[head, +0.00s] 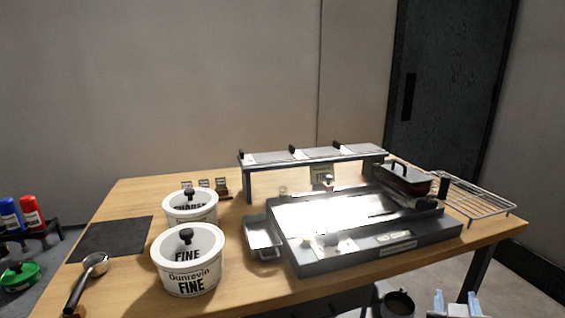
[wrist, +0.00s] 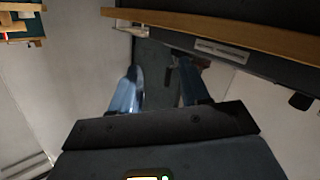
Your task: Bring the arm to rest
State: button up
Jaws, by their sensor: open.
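My gripper (head: 456,302) shows at the bottom right edge of the head view, with two pale blue fingers pointing up and a gap between them. It is low, in front of the table and below the level of its top. In the wrist view my gripper (wrist: 160,88) has its two blue fingers spread apart. Nothing is between them but the floor. The rest of my arm is mostly out of view.
The wooden table (head: 130,200) carries two white lidded pots (head: 188,262), a ladle (head: 88,280), a dark mat (head: 112,238), a metal griddle (head: 335,215) and a wire rack (head: 478,198). Its front edge (wrist: 220,30) crosses the top of the wrist view.

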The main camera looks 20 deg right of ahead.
jog(key=s+a+f+n+t+y+p, duration=0.3)
jog(key=s+a+n+y, duration=0.4)
jog(key=s+a, duration=0.75)
jog(key=s+a+r+y+p, duration=0.1)
jog(key=s+r, duration=0.3)
jog(key=s, duration=0.4)
jog(key=s+a+r+m+y+p, duration=0.1)
jog(key=s+a+r+y, duration=0.2)
jog(key=s+r, duration=0.2)
jog(key=s, duration=0.3)
jog(key=shift+s+a+r, duration=0.15)
jog(key=shift+s+a, duration=0.05)
jog(key=shift+s, duration=0.15)
